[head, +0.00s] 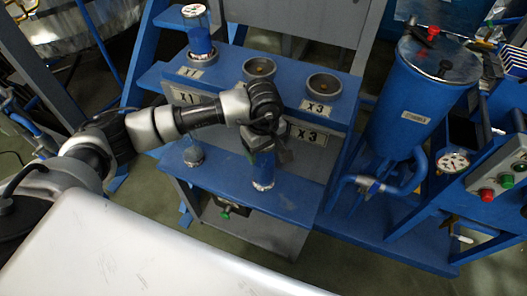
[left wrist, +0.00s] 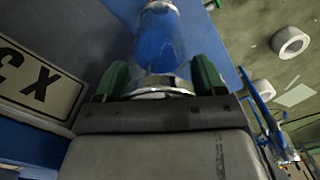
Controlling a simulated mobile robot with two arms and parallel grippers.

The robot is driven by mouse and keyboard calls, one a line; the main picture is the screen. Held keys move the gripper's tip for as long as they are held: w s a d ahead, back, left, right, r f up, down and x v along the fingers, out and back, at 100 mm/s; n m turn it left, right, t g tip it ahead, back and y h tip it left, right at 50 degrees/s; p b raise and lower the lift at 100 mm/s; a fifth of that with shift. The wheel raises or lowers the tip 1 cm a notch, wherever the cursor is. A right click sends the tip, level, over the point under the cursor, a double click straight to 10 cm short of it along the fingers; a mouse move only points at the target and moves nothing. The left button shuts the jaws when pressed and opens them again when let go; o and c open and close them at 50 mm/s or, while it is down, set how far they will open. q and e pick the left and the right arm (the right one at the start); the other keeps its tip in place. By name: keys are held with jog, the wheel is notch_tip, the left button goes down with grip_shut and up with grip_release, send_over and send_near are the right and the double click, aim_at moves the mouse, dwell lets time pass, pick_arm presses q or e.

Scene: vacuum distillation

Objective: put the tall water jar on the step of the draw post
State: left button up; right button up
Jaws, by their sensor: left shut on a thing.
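My left gripper (head: 264,154) is shut on a clear jar with blue contents (head: 263,174), which hangs upright below it, over or on the lower blue shelf (head: 300,193); I cannot tell whether its base touches. In the left wrist view the jar (left wrist: 158,45) is between the green fingers (left wrist: 160,78). Another jar with blue contents (head: 200,40) and a white perforated top stands in the left socket of the blue stand. I cannot tell for sure which is the tall water jar or which part is the draw post's step. My right gripper is out of view.
The blue stand has two empty sockets (head: 259,68) (head: 324,84) and "X 3" plates (head: 308,134). A small clear jar (head: 194,153) stands on the lower shelf at left. A large blue tank (head: 405,100) with pipes and a gauge (head: 453,163) stands at right.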

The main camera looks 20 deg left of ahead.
pick_arm(q)
jog(key=shift+f, duration=1.05)
jog(key=shift+f, duration=0.2)
jog(key=o, duration=1.7)
jog(key=shift+r, duration=0.15)
notch_tip(320, 180, up, 12)
jog(key=shift+r, duration=0.1)
